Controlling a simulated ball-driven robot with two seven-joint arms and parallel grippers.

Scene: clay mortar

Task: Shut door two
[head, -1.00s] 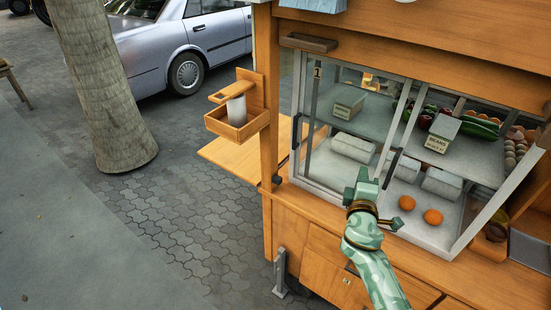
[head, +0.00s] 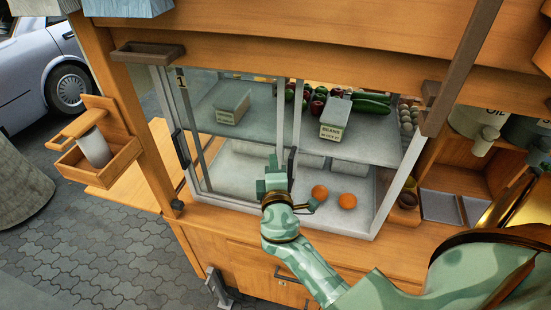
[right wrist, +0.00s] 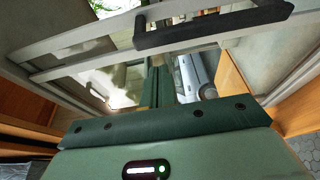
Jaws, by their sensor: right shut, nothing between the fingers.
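The glass case has sliding doors. The left panel, marked 1 (head: 182,80), covers the left part, with a dark handle (head: 180,148) on its left edge. Door two is taken to be the unmarked panel whose metal edge (head: 298,115) stands mid-case, overlapping the left panel. Its dark handle (head: 291,165) also shows at the top of the right wrist view (right wrist: 215,27). The right side of the case stands open. My right gripper (head: 275,168) is shut and empty, just left of that handle; contact is unclear. Its fingers show in the right wrist view (right wrist: 160,86). My left gripper is out of view.
Two oranges (head: 319,192) lie on the case floor right of the handle. A beans box (head: 333,118) and vegetables sit on the shelf. Metal trays (head: 440,207) are at right.

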